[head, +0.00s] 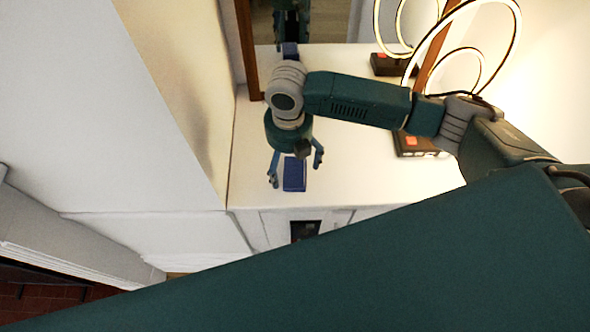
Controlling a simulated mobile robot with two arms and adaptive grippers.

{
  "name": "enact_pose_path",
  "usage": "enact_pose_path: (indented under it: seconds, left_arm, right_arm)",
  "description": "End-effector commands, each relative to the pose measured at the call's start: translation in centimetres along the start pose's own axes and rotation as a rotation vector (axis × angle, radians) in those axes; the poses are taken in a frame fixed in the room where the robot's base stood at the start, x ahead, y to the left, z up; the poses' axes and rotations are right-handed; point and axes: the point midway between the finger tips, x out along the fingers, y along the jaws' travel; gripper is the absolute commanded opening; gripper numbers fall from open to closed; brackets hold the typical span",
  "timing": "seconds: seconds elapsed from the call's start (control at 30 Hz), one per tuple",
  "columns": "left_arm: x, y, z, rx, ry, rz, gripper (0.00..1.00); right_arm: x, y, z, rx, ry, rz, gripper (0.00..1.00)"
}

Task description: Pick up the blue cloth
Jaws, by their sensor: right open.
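The blue cloth (294,178) is a small dark blue folded rectangle lying on the white cabinet top (400,185). My right gripper (295,178) points down over it, with one finger to the left of the cloth and one to the right. The fingers are spread and nothing is held between them. I cannot tell the exact height of the fingertips above the cloth. My left gripper is not in view.
A mirror with a wooden frame (246,50) stands behind the gripper. Ring-shaped lamps with a dark base (416,145) stand on the right of the cabinet top. A white wall block (185,80) rises close on the left. The surface right of the cloth is clear.

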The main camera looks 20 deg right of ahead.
Motion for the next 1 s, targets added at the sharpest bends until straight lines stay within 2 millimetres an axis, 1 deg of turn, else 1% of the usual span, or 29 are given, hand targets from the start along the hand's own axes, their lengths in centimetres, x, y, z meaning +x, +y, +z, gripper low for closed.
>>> enact_pose_path:
  seconds: [0.03, 0.1, 0.2, 0.43, 0.47, 0.5, 0.57, 0.6, 0.7, 1.0]
  left_arm:
    - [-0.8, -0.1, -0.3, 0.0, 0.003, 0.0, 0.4]
    - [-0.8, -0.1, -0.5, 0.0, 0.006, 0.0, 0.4]
    - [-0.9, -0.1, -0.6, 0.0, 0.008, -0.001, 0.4]
    - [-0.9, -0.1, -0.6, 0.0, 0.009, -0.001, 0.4]
    - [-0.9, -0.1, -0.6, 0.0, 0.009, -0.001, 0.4]
    - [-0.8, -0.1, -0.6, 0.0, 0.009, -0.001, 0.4]
    - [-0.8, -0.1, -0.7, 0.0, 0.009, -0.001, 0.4]
    - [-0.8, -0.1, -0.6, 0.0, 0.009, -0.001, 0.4]
    - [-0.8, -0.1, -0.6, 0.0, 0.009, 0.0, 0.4]
    - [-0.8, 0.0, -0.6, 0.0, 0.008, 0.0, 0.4]
  right_arm:
    - [0.5, -0.1, -0.3, 0.0, 0.004, -0.003, 0.91]
    - [1.5, -0.1, -0.2, 0.001, 0.002, -0.002, 0.91]
    - [2.4, -0.1, -0.1, 0.0, 0.001, -0.001, 0.91]
    - [2.7, 0.0, -0.1, -0.001, -0.002, 0.0, 0.91]
    - [2.7, 0.0, -0.1, -0.001, -0.001, 0.0, 0.89]
    - [2.6, 0.0, -0.1, -0.001, -0.001, 0.0, 0.81]
    - [2.6, 0.0, -0.1, -0.001, -0.001, 0.0, 0.69]
    - [2.6, 0.0, -0.1, -0.001, -0.001, 0.0, 0.61]
    - [2.6, 0.0, -0.1, -0.001, -0.001, 0.0, 0.42]
    - [2.6, 0.0, -0.1, 0.0, -0.002, 0.0, 0.42]
